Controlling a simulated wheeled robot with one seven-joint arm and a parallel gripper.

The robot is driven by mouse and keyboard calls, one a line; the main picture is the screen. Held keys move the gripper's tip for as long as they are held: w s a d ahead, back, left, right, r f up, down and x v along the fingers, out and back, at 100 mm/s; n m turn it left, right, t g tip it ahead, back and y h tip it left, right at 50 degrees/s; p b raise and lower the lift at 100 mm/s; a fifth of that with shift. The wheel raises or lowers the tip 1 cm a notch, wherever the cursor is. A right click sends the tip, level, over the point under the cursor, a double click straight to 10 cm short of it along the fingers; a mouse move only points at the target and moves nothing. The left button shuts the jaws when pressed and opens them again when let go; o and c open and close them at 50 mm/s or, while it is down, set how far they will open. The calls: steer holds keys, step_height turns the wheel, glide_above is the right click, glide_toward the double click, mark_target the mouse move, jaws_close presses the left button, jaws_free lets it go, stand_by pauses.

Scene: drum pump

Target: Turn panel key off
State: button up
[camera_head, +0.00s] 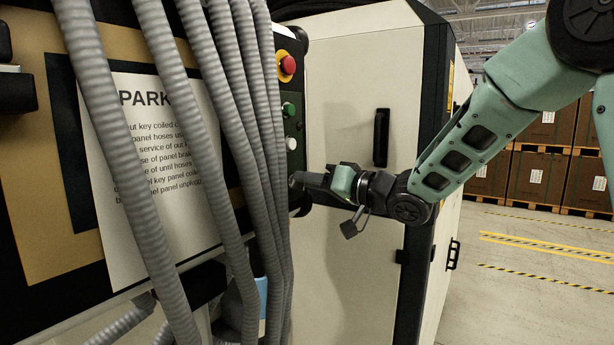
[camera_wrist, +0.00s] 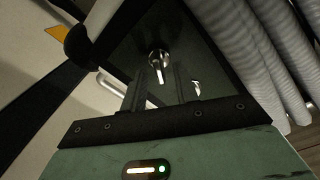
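In the wrist view, a round silver key switch with a bright key (camera_wrist: 158,72) sits on a dark panel (camera_wrist: 205,60). My gripper (camera_wrist: 157,80) points at it, with its two dark fingers apart on either side of the key in the picture. I cannot tell whether the fingers touch it. In the head view, my gripper (camera_head: 298,181) is at the lower part of the narrow black control panel (camera_head: 301,120), just right of the hoses. The key is hidden there by my gripper and the hoses.
Grey corrugated hoses (camera_head: 240,110) hang close to the left of my gripper. Above it are a red button (camera_head: 289,65), a green button (camera_head: 289,108) and a white button (camera_head: 291,143). A cream cabinet (camera_head: 345,90) with a black handle (camera_head: 381,137) stands behind. Open floor lies right.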

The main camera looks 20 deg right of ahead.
steer(key=shift+w+a, duration=0.4)
steer(key=shift+w, duration=0.05)
jaws_close()
